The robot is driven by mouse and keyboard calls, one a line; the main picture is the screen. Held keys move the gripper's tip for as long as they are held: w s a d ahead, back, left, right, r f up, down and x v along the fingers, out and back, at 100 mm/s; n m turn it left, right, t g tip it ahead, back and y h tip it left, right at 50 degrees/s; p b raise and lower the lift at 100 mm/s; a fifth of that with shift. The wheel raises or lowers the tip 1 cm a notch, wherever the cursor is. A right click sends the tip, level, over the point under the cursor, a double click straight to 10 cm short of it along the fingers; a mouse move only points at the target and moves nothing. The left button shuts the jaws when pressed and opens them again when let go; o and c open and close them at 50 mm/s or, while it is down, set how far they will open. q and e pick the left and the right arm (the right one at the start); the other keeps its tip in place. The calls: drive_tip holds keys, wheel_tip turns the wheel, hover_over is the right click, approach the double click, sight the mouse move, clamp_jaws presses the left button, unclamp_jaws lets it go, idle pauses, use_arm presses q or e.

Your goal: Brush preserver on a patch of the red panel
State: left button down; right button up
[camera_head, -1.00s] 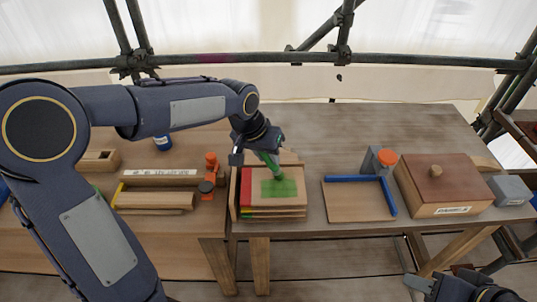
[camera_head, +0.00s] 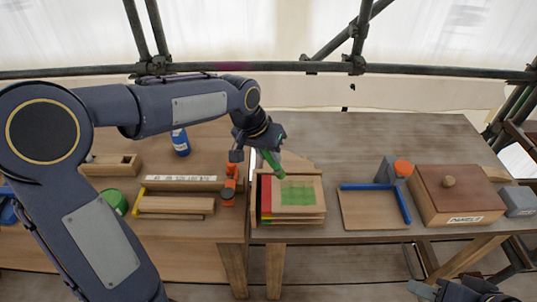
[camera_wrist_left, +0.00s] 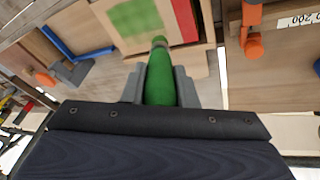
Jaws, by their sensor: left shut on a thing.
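My left gripper (camera_head: 262,145) is shut on a green-handled brush (camera_head: 271,163), which also shows in the left wrist view (camera_wrist_left: 160,80). The brush slants down, its tip at the upper left of a green patch (camera_head: 298,194) on a pale wooden board (camera_head: 313,211). I cannot tell whether the tip touches the board. The red panel (camera_head: 265,197) shows as a red strip along the board's left side, and in the left wrist view (camera_wrist_left: 184,22) beside the brush. My right gripper (camera_head: 424,290) is at the bottom right edge, mostly cut off; its opening is unclear.
Left of the board are an orange-topped clamp-like item (camera_head: 230,182), a green round container (camera_head: 114,202), a blue bottle (camera_head: 180,142) and wooden blocks (camera_head: 174,205). Right are a blue-edged tray (camera_head: 372,211), a grey block with an orange cap (camera_head: 396,170) and a brown box (camera_head: 455,194).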

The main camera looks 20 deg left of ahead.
use_arm(q)
drive_tip(key=shift+a+r+p, duration=0.1)
drive_tip(key=shift+r+p, duration=0.2)
drive_tip(key=shift+r, duration=0.4)
drive_tip(key=shift+r+p, duration=0.95)
drive_tip(key=shift+r, duration=0.3)
drive_tip(key=shift+w, duration=0.1)
